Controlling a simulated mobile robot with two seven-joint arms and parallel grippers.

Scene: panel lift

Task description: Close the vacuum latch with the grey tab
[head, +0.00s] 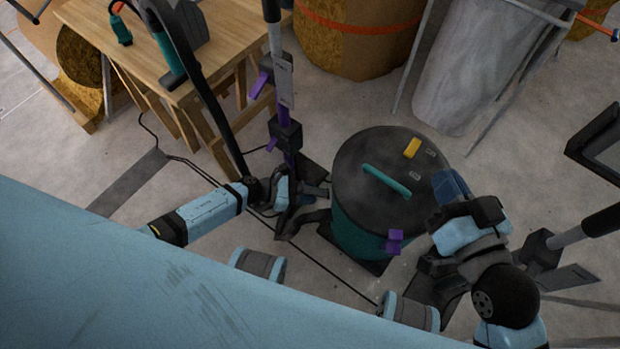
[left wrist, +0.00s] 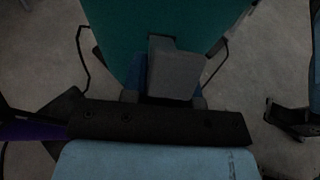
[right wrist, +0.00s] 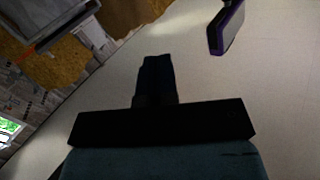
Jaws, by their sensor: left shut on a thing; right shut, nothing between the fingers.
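The vacuum is a teal drum (head: 356,226) with a dark round lid (head: 350,160) and a teal handle (head: 386,181). My left gripper (head: 318,190) is at the drum's left side. In the left wrist view, the grey tab (left wrist: 174,70) stands against the teal drum wall (left wrist: 160,22), and my left gripper (left wrist: 176,82) is shut on it. The grey tab is hidden in the head view. My right gripper (head: 450,185) is shut and empty beside the lid's right edge.
A purple tab (head: 394,240) is on the drum's front right, and a yellow piece (head: 412,147) is on the lid. A wooden workbench (head: 150,55) is at the upper left. A stand with purple clamps (head: 286,135) is close to my left gripper. Cables cross the floor.

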